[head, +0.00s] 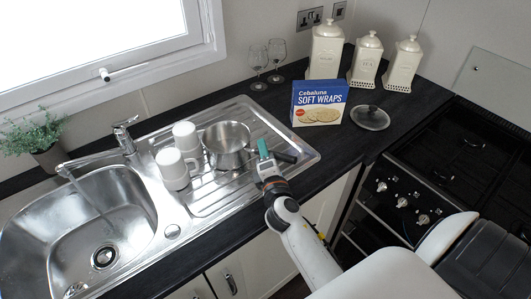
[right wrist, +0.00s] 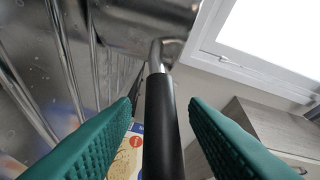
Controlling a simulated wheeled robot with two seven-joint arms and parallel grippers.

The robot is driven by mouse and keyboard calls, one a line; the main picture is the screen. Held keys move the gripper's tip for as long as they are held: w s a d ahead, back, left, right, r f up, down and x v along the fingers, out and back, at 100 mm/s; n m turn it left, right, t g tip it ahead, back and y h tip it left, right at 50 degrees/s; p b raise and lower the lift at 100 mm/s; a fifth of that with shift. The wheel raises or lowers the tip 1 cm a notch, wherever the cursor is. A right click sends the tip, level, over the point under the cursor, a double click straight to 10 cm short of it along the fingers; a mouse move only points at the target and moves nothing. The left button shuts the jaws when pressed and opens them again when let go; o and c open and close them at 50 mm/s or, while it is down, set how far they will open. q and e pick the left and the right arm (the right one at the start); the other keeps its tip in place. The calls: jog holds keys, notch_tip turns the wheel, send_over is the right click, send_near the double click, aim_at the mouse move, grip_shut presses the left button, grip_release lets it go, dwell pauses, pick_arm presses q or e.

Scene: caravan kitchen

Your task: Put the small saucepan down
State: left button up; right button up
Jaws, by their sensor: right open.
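The small saucepan (head: 227,144) is a shiny steel pan that stands upright on the ribbed drainer (head: 219,198) of the sink unit. Its black handle (head: 286,157) points right. My right gripper (head: 264,153) is at the handle, beside the pan. In the right wrist view, the green fingers are apart, with the black handle (right wrist: 161,125) running between them and a visible gap on each side. The steel pan body (right wrist: 150,22) is at the top of that view. My left gripper is not in view.
Two white mugs (head: 173,168) (head: 186,138) stand left of the pan. The sink bowl (head: 85,222) is further left. The dark worktop (head: 338,150) is clear right of the drainer.

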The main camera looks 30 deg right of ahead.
jog(key=shift+r, duration=0.15)
jog(key=b+v, duration=0.3)
jog(key=v, duration=0.8)
jog(key=shift+s+a, duration=0.2)
jog(key=shift+s, duration=0.3)
